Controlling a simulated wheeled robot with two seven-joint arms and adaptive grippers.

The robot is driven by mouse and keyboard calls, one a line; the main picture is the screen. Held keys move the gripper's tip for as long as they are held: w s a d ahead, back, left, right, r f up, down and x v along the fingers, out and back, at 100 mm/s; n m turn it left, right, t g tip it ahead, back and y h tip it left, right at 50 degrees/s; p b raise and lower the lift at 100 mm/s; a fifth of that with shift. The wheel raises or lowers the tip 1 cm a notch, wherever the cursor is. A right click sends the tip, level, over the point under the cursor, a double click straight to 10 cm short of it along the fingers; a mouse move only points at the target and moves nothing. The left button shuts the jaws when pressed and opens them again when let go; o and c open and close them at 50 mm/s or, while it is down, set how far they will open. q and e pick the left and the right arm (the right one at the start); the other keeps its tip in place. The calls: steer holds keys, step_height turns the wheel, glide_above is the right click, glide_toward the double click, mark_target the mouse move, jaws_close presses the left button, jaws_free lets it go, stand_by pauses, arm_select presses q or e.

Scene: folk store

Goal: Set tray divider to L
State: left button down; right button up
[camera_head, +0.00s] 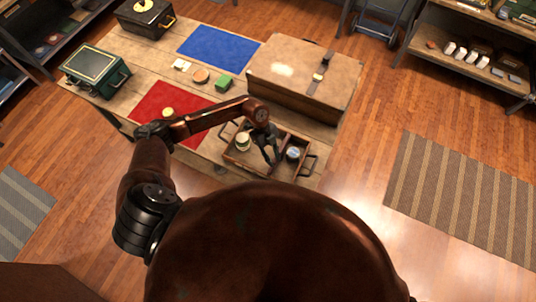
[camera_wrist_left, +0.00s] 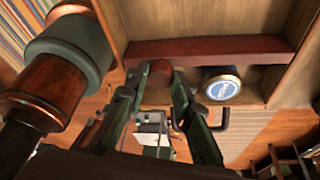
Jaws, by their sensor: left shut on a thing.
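The wooden tray (camera_head: 244,163) stands on the front right part of the table. A dark red divider (camera_wrist_left: 215,48) runs across the tray in the left wrist view. My left gripper (camera_wrist_left: 161,74) is shut on a red-brown part of the divider, which shows between its fingertips. In the head view my left gripper (camera_head: 271,152) reaches down into the tray, between a light-topped tin (camera_head: 243,141) and a tin with a blue-and-white lid (camera_head: 293,153). The blue-lidded tin also shows in the left wrist view (camera_wrist_left: 221,85). No letter L is legible. My right gripper is not in view.
A large wooden case (camera_head: 305,80) stands just behind the tray. A red mat (camera_head: 165,95) with a small round item lies to the left, and a blue mat (camera_head: 218,47) farther back. A green box (camera_head: 95,72) and a dark case (camera_head: 147,17) stand at the left and back.

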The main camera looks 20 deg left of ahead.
arm_select(q)
steer(key=shift+d, duration=0.15)
steer(key=c, duration=1.7)
jaws_free()
steer(key=shift+o, duration=0.2)
steer(key=v, duration=1.2)
